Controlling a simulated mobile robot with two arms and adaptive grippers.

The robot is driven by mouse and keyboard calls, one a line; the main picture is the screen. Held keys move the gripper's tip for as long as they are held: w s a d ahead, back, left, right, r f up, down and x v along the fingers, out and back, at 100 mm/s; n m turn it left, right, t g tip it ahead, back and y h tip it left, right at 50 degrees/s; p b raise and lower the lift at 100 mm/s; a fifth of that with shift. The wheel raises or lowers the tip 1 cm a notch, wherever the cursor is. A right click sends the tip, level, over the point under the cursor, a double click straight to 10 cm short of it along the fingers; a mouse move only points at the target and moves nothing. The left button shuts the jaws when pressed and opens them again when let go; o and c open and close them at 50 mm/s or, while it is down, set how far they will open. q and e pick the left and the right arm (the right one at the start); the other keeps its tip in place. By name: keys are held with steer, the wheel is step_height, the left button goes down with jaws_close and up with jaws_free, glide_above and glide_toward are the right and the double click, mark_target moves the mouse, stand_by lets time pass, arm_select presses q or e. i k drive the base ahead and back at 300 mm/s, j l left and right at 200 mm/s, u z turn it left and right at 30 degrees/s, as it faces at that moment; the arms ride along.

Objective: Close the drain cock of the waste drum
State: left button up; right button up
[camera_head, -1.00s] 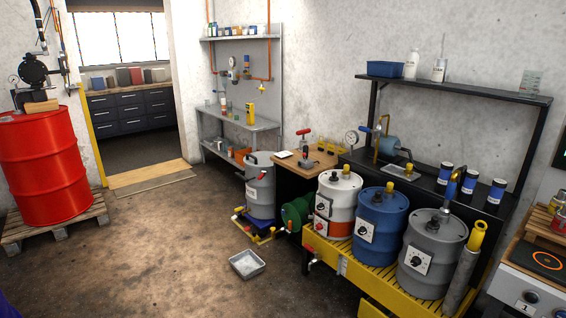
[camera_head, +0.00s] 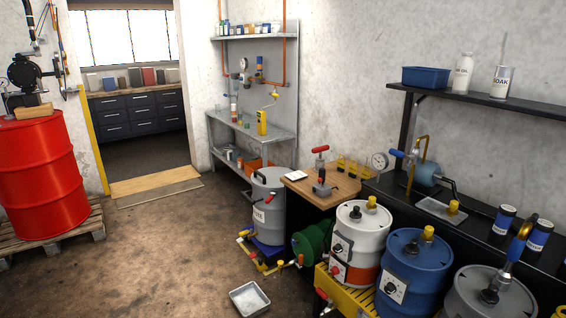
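A grey drum (camera_head: 267,212) with a white label and a red lever (camera_head: 271,198) on its side stands on a low blue and yellow base (camera_head: 262,250) beside the wooden bench. A green drum (camera_head: 312,240) lies on its side to its right, with a small brass-coloured cock (camera_head: 284,264) at its front. Another tap shows low at the left end of the yellow stand. I cannot read a label that tells which is the waste drum, nor whether any cock is open. Neither of my grippers is in view.
A grey tray (camera_head: 249,299) lies on the floor in front. White (camera_head: 358,237), blue (camera_head: 412,270) and grey (camera_head: 490,298) drums stand on the yellow stand (camera_head: 350,298) at right. A red drum (camera_head: 42,180) stands on a pallet (camera_head: 50,245) at left. The middle floor is clear.

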mark_target(245, 232)
steer(key=i+j, duration=0.25)
steer(key=i, duration=0.2)
steer(key=i+j+u, duration=0.1)
steer(key=i+j, duration=0.15)
steer(key=i, duration=0.2)
steer(key=i+j, duration=0.2)
steer(key=i, duration=0.25)
steer(key=i+j+u, duration=0.1)
steer(key=i, duration=0.95)
steer(key=j+u, duration=0.05)
steer(key=j, duration=0.05)
